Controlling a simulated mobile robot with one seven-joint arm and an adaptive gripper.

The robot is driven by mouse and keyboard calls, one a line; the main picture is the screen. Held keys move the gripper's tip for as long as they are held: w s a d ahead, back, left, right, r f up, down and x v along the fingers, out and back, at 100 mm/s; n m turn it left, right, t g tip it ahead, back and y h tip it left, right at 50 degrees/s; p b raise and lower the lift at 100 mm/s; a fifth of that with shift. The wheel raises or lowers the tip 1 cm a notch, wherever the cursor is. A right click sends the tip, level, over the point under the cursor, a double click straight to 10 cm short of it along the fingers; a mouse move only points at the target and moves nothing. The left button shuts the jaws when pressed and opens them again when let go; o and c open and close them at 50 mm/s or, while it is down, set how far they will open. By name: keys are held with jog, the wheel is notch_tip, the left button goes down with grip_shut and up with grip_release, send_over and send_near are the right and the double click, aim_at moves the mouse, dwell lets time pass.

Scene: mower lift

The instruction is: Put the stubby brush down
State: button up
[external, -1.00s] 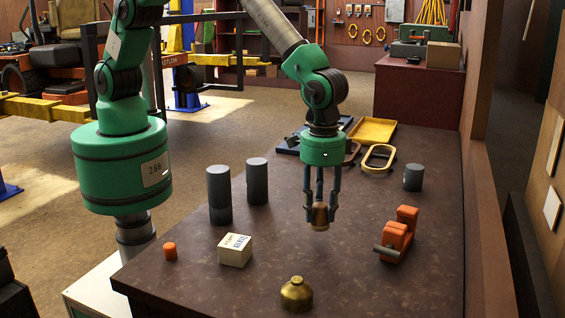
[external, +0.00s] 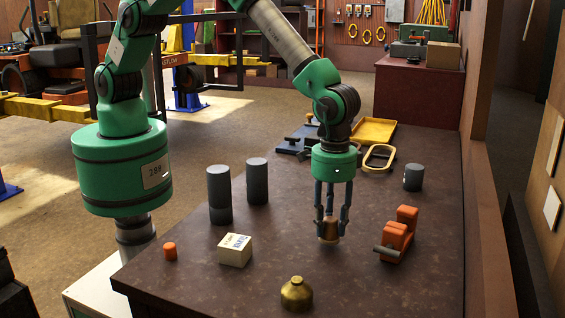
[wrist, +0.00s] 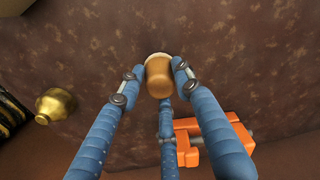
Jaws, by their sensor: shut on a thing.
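The stubby brush (external: 329,230), a short brown cylinder, is between the fingers of my gripper (external: 331,228), which is shut on it. In the external view it is low, close to the tabletop (external: 300,265); I cannot tell whether it touches. In the wrist view the brush (wrist: 158,76) shows a tan end and a pale rim, with blue fingers of my gripper (wrist: 156,82) around it. The surface behind it is the brown table.
An orange clamp-like tool (external: 397,236) stands right of my gripper, and a brass pot (external: 296,294) is in front. A yellow tray (external: 373,131) lies behind. Bare table surrounds the brush.

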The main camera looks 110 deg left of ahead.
aim_at(331, 218)
jog(key=shift+f, duration=0.4)
jog(key=shift+f, duration=0.1)
jog(key=o, duration=1.1)
jog(key=shift+o, duration=0.2)
notch_tip(331, 218, up, 12)
jog(key=p, duration=0.1)
jog(key=shift+p, duration=0.35)
